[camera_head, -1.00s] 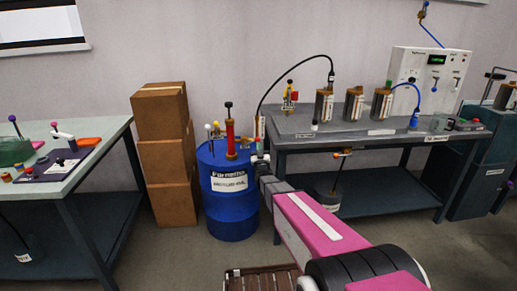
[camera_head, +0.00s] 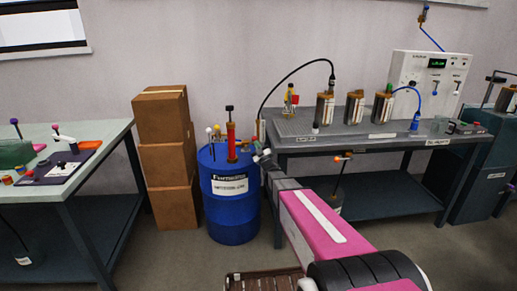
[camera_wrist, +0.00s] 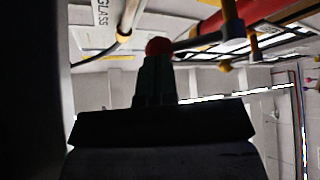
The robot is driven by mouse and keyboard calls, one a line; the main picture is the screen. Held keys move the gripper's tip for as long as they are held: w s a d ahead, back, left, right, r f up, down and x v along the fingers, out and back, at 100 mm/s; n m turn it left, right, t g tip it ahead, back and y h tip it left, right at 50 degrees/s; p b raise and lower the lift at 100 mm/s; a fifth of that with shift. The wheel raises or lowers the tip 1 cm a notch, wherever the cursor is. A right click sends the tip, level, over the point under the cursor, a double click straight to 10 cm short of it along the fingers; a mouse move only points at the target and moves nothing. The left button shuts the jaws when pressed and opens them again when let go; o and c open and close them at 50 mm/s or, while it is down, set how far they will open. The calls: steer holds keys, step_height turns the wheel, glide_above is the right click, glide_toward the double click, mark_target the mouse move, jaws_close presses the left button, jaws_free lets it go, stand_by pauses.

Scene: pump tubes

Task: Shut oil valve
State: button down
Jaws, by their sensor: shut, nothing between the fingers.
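The blue oil barrel (camera_head: 232,218) stands on the floor left of the grey workbench. A red pump cylinder (camera_head: 231,135) with a black-topped rod rises from it, with small ball-ended levers (camera_head: 213,130) beside it. I cannot tell which fitting is the oil valve. My gripper (camera_head: 262,157) is at the barrel's upper right edge, close to the pump's side fittings; it is small there. In the wrist view my gripper (camera_wrist: 155,62) is shut and dark, with a red ball knob (camera_wrist: 159,47) right at its tips. Whether they touch is unclear. Part of the red pump (camera_wrist: 270,12) shows upper right.
A black hose (camera_head: 290,72) runs from the pump area to canisters on the grey workbench (camera_head: 300,127) at right. Stacked cardboard boxes (camera_head: 165,160) stand just left of the barrel. A pale table (camera_head: 90,165) is at far left.

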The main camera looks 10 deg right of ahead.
steer(key=a+r+n+g+y, duration=0.1)
steer(key=n, duration=0.1)
steer(key=a+r+n+g, duration=0.1)
steer(key=shift+a+r+n+y, duration=0.15)
steer(key=shift+a+n+y, duration=0.05)
steer(key=shift+n+y, duration=0.2)
steer(key=s+a+r, duration=0.7)
steer(key=a+r, duration=0.2)
steer(key=r, duration=0.2)
steer(key=shift+a, duration=0.15)
stand_by(0.3)
